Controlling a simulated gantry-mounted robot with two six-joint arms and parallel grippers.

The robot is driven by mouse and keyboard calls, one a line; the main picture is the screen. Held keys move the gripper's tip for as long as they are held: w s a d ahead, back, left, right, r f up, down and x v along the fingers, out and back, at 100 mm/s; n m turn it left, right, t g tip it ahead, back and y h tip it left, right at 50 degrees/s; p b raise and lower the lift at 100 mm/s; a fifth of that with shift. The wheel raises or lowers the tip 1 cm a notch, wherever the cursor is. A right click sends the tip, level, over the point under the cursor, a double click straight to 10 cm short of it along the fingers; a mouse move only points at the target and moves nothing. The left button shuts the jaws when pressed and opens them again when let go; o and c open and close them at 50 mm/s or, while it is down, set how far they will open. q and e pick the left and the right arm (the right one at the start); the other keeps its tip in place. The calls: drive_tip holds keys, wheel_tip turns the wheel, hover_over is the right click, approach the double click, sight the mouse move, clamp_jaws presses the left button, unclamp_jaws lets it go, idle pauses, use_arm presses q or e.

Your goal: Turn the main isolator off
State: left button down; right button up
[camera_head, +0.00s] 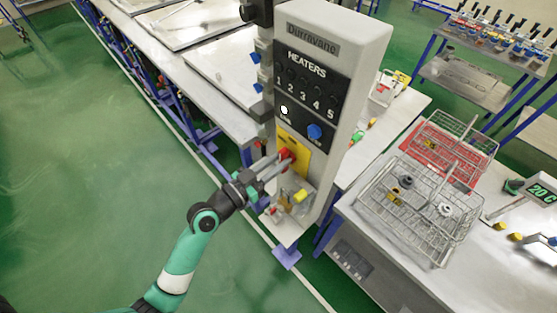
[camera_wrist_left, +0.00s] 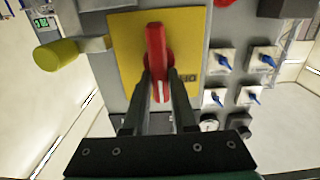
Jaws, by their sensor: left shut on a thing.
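The main isolator is a red rotary handle (camera_wrist_left: 155,50) on a yellow plate (camera_wrist_left: 122,35), on the front of the grey Durravane cabinet. In the head view the red handle (camera_head: 285,154) sits low on the cabinet front, below the heater knobs. My left gripper (camera_wrist_left: 161,85) is shut on the red handle, with a finger on each side of its lower part. The handle stands about upright in the wrist view, its white-marked end between the fingers. In the head view my left gripper (camera_head: 276,164) reaches the handle from the lower left. My right gripper is not in view.
A yellow knob (camera_wrist_left: 56,55) juts out beside the plate. Several blue-handled switches (camera_wrist_left: 263,58) are on the other side. Wire baskets (camera_head: 400,215) stand on the bench to the right. The green floor at left is clear.

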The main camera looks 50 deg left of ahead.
use_arm(q)
drive_tip(key=shift+n, duration=0.4)
drive_tip(key=n+p, duration=0.1)
drive_tip(key=n, duration=0.4)
drive_tip(key=a+f+n+p, duration=0.1)
drive_tip(key=n, duration=0.5)
drive_tip(key=n+p, duration=0.1)
drive_tip(key=n, duration=0.4)
drive_tip(key=shift+a+f+n, duration=0.15)
drive_tip(key=shift+a+n, duration=0.05)
drive_tip(key=shift+n, duration=0.2)
drive_tip(key=c, duration=0.7)
unclamp_jaws()
